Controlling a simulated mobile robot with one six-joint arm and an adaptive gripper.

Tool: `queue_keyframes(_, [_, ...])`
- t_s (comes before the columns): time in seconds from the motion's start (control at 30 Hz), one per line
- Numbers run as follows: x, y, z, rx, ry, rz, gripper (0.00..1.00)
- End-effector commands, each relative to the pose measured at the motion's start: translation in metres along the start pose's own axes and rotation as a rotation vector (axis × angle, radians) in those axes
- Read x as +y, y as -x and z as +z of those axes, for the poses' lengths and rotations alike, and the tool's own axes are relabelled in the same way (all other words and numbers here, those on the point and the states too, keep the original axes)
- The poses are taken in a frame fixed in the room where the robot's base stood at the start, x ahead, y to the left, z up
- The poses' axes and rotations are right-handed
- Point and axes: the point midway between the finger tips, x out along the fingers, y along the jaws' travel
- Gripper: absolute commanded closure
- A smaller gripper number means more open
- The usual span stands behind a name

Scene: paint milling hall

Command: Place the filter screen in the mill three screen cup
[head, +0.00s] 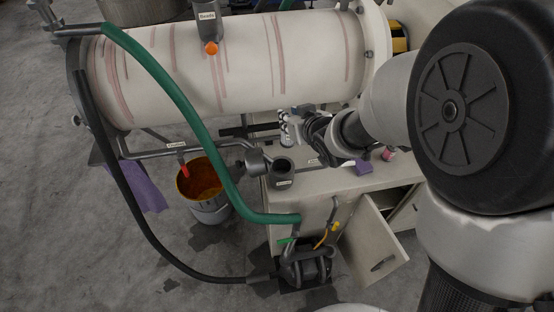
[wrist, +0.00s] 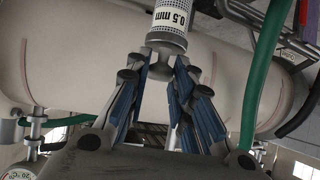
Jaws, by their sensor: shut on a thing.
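My gripper (wrist: 160,63) is shut on that knob, and the screen's far end is cut off by the top of the wrist view. In the head view the screen (head: 284,128) hangs left of my gripper (head: 296,117), in front of the big mill drum (head: 230,65). A dark open cup (head: 283,168) with a small label stands below the screen, at the cabinet's left end. I cannot read its label, so cannot tell whether it is the mill three cup.
A green hose (head: 180,100) arcs left of the cup down to the pump (head: 305,268). Pipework with a valve (head: 254,160) adjoins the cup. A bucket (head: 210,208) of orange paint stands on the floor. A purple block (head: 363,168) lies on the cabinet top (head: 325,182); a cabinet door (head: 372,245) hangs open.

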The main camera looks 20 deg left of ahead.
Motion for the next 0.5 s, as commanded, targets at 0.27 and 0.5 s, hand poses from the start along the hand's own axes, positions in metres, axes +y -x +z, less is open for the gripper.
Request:
queue_keyframes(0.27, [-0.014, -0.018, 0.018, -0.008, 0.022, -0.024, 1.00])
queue_keyframes(0.5, [-0.013, -0.055, 0.072, -0.007, 0.021, -0.023, 1.00])
